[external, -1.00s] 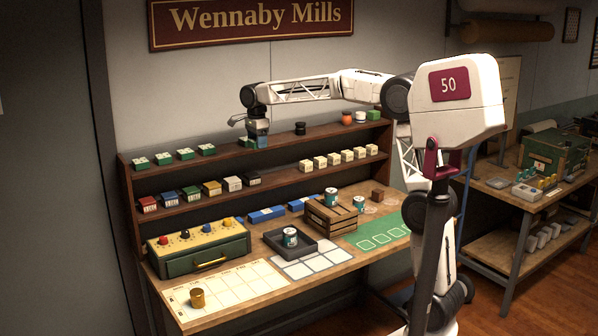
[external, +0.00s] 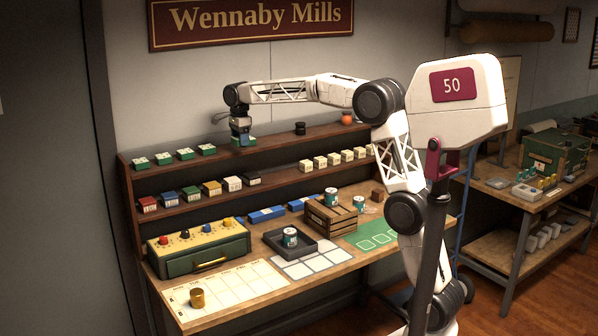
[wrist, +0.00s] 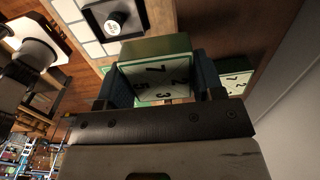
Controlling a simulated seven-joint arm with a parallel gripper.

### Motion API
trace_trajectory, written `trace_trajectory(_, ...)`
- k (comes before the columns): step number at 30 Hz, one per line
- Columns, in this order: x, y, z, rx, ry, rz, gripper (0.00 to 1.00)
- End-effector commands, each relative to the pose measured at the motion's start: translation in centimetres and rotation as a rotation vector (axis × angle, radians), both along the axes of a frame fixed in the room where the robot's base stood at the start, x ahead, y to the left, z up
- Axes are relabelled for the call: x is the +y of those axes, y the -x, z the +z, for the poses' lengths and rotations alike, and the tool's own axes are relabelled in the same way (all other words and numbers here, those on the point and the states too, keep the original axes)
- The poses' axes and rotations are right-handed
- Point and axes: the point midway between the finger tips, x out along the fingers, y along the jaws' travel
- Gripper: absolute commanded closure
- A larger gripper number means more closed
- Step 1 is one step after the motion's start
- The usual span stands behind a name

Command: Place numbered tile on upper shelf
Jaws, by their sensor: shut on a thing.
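My gripper (external: 241,137) is above the left-middle of the upper shelf (external: 280,138) in the external view. It is shut on a green numbered tile (wrist: 155,75) with a white face, whose black digits show between the two fingers in the wrist view. The tile is held close to the shelf; I cannot tell whether it touches it. Another numbered tile (wrist: 237,80) shows just right of the gripper in the wrist view. Several like tiles (external: 185,154) stand in a row at the left end of the upper shelf.
A black can (external: 300,128) and an orange item (external: 346,118) stand on the upper shelf to the right. Coloured blocks (external: 191,193) and cream blocks (external: 333,159) fill the lower shelf. A dark tray (external: 304,246) and wooden crate (external: 331,219) are on the bench below.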

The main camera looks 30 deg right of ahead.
Motion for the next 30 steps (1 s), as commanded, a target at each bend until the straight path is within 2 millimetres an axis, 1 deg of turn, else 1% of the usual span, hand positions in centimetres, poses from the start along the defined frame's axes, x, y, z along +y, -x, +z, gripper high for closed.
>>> trace_trajectory(1,0.2,-0.6,-0.1,0.0,0.0,0.0,0.67)
trace_trajectory(15,1.4,-5.0,-0.5,0.0,0.0,0.0,0.67)
trace_trajectory(21,1.7,-5.9,-0.5,0.0,0.0,0.0,0.67)
trace_trajectory(30,1.7,-6.0,-0.5,0.0,0.0,0.0,0.67)
